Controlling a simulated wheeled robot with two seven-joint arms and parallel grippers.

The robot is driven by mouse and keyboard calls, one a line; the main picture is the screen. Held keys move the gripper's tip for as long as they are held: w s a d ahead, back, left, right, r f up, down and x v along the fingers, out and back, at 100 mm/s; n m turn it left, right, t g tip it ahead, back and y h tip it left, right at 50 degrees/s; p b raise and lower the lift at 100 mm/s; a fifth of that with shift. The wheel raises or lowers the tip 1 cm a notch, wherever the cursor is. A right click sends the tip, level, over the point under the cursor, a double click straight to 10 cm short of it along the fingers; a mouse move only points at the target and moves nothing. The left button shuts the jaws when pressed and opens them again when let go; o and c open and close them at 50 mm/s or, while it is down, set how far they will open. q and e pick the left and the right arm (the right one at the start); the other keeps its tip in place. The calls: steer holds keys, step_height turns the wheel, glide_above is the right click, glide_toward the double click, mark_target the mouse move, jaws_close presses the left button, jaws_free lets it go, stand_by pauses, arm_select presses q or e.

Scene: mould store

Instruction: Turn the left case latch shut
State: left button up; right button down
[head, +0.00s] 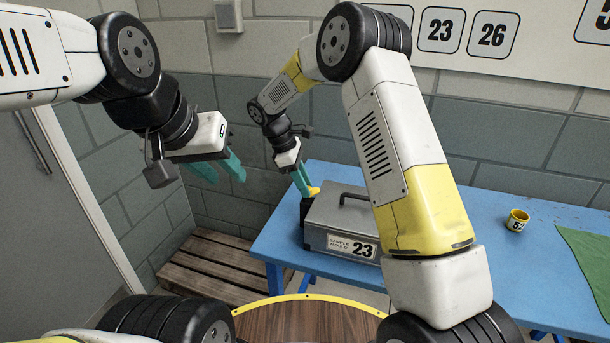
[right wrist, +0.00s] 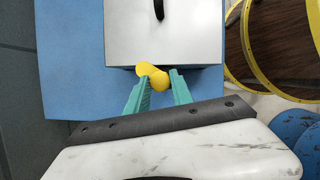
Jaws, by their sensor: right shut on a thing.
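The grey metal case (head: 325,215), labelled "SAMPLE MOULD 23", stands on the blue table with its lid down and a dark handle on top. A yellow latch (head: 314,190) is on its left side; in the right wrist view the latch (right wrist: 152,76) lies at the case's edge, slanted between my teal fingers. My right gripper (right wrist: 158,78) is shut on this latch; in the head view the gripper (head: 306,187) partly hides it. My left gripper (head: 222,172) hangs in the air left of the table, fingers apart and empty. Any other latch is hidden.
A green cloth (head: 588,262) lies at the far right. A wooden pallet (head: 215,268) is on the floor at left. A brick wall stands behind.

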steer(key=m+g, duration=0.1)
steer(key=m, duration=0.1)
steer(key=m+g+y, duration=0.1)
steer(key=m, duration=0.2)
steer(key=shift+w+m, duration=0.2)
steer(key=shift+m, duration=0.1)
steer(key=m, duration=0.2)
steer(key=m+g+y, duration=0.1)
steer(key=m, duration=0.2)
steer(key=shift+w+d+y, duration=0.1)
steer(key=shift+d+y, duration=0.1)
steer(key=shift+y, duration=0.1)
steer(key=shift+m, duration=0.4)
steer(key=c, duration=1.1)
jaws_free()
steer(key=v, duration=0.7)
steer(key=shift+w+a+r, duration=0.1)
steer(key=shift+w+r, duration=0.1)
steer(key=shift+r, duration=0.1)
